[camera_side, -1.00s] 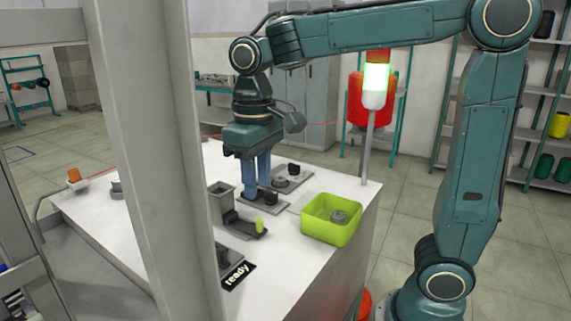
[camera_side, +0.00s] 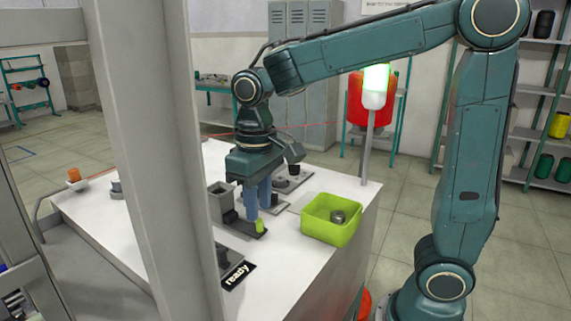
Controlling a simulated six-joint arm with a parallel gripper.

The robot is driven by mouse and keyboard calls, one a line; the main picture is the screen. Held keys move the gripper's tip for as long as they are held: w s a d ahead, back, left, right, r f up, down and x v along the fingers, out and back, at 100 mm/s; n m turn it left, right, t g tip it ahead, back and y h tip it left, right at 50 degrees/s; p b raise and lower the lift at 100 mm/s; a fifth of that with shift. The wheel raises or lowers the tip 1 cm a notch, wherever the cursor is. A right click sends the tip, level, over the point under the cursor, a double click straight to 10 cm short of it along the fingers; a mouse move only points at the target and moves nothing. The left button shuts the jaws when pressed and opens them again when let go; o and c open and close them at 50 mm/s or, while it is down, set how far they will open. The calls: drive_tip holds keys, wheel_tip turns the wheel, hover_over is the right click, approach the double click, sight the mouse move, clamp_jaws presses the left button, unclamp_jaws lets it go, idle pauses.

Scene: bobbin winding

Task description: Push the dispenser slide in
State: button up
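The dispenser (camera_side: 221,203) is a grey upright box on the white table. Its dark slide (camera_side: 241,228) sticks out of it to the right, with a yellow-green knob (camera_side: 260,226) at the outer end. My gripper (camera_side: 258,207) points down, its two blue fingers just behind the knob and over the slide area. The fingers look close together, and the gap between them is not clear. I cannot tell whether they touch the knob or the slide. I see nothing held between them.
A lime green bin (camera_side: 331,236) with a grey bobbin (camera_side: 338,216) in it stands right of the slide. Dark fixtures sit behind my gripper. A signal lamp (camera_side: 375,85) glows on a post, and a "ready" plate (camera_side: 238,275) lies in front. A grey pillar hides part of the table.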

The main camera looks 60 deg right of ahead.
drive_tip(key=shift+f, duration=1.5)
drive_tip(key=shift+c, duration=0.4)
drive_tip(key=c, duration=0.5)
